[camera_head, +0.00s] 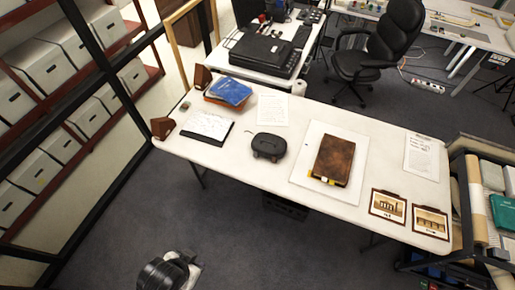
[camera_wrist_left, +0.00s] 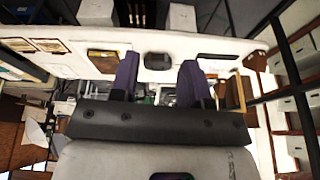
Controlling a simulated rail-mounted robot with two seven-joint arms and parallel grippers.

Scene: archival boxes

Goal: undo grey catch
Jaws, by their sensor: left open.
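A dark grey rounded case (camera_head: 268,143) lies shut on the white table, left of the middle. Two small brownish bits show at its near edge; they are too small to tell as catches. It also shows in the left wrist view (camera_wrist_left: 158,61), beyond my fingers. A brown book or box (camera_head: 333,160) lies on a white sheet, with small yellow and white parts at its near edge. I cannot make out a grey catch for certain. My left gripper (camera_head: 183,263) is low in the head view, away from the table; its purple fingers are apart and empty. My right gripper is out of view.
The white table (camera_head: 235,165) also holds a blue stack (camera_head: 229,91), an open notebook (camera_head: 207,127), papers and two framed pictures (camera_head: 388,206). Shelves of white boxes (camera_head: 38,66) stand at left, a cart (camera_head: 480,225) at right.

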